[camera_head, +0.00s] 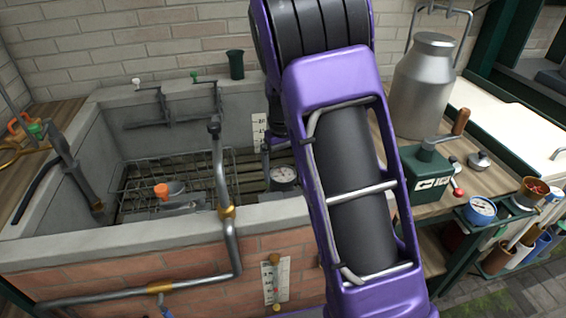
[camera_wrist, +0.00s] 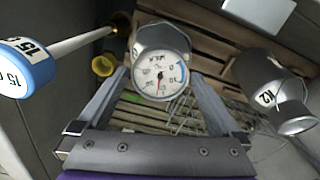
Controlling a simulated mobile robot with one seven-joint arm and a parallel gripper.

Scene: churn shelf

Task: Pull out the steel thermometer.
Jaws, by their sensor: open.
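In the wrist view a steel thermometer (camera_wrist: 161,77) shows a round white dial with a red needle and a blue arc, with a grey metal body behind it. My gripper (camera_wrist: 158,90) is open, with one finger on each side of the dial. I cannot tell whether the fingers touch it. The thermometer's lower end is hidden. In the head view a similar round dial (camera_head: 283,175) sits inside the stone basin (camera_head: 160,235), near its right front corner.
In the wrist view a blue-rimmed piece marked 15 (camera_wrist: 28,68) is at left, with a pale rod, and a labelled steel vessel (camera_wrist: 272,98) at right. A yellow ring (camera_wrist: 103,66) lies behind. In the head view a pipe (camera_head: 222,180) crosses the basin's front rim.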

